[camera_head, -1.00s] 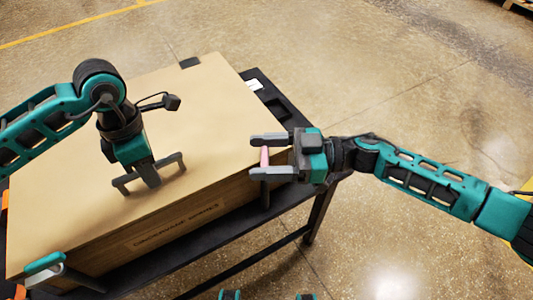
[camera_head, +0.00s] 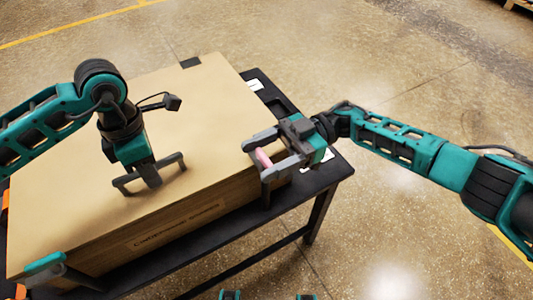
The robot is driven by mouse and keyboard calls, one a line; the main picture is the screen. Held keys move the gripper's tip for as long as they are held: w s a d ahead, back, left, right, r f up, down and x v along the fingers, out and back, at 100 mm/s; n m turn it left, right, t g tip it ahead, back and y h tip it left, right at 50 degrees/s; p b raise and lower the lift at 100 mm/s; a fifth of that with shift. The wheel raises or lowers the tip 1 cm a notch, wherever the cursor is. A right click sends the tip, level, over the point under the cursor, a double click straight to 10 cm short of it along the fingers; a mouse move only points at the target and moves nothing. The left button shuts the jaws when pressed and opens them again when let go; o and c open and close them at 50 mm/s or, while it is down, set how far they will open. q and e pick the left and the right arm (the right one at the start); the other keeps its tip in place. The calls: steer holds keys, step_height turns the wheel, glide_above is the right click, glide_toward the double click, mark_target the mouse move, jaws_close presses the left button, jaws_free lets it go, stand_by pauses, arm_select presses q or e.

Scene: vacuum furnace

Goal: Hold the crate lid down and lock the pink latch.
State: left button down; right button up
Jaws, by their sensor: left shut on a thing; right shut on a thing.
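The crate (camera_head: 175,230) is a tan box with printing on its front side. Its flat lid (camera_head: 90,130) lies on top and looks flush. My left gripper (camera_head: 149,178) points down at the lid and is shut on a dark bar handle (camera_head: 173,162) on it. The pink latch (camera_head: 263,158) is at the lid's right edge. My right gripper (camera_head: 264,155) reaches in from the right and is shut on the latch, with a grey finger on either side. The fingers hide part of the latch and its base.
The crate stands on a black table (camera_head: 335,172), with a narrow strip of top showing on the right. A teal-ended fitting (camera_head: 45,263) is at the crate's front left corner.

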arm_select(q)
steer(key=shift+w+a+f, duration=0.25)
steer(key=shift+w, duration=0.1)
arm_select(e)
steer(key=shift+s+f+g, duration=0.25)
steer(key=shift+s+g, duration=0.05)
steer(key=shift+s, duration=0.15)
steer(key=o, duration=1)
steer(key=shift+c, duration=0.2)
steer(key=shift+w+r, duration=0.1)
steer(key=shift+w, duration=0.05)
steer(key=shift+w+d, duration=0.1)
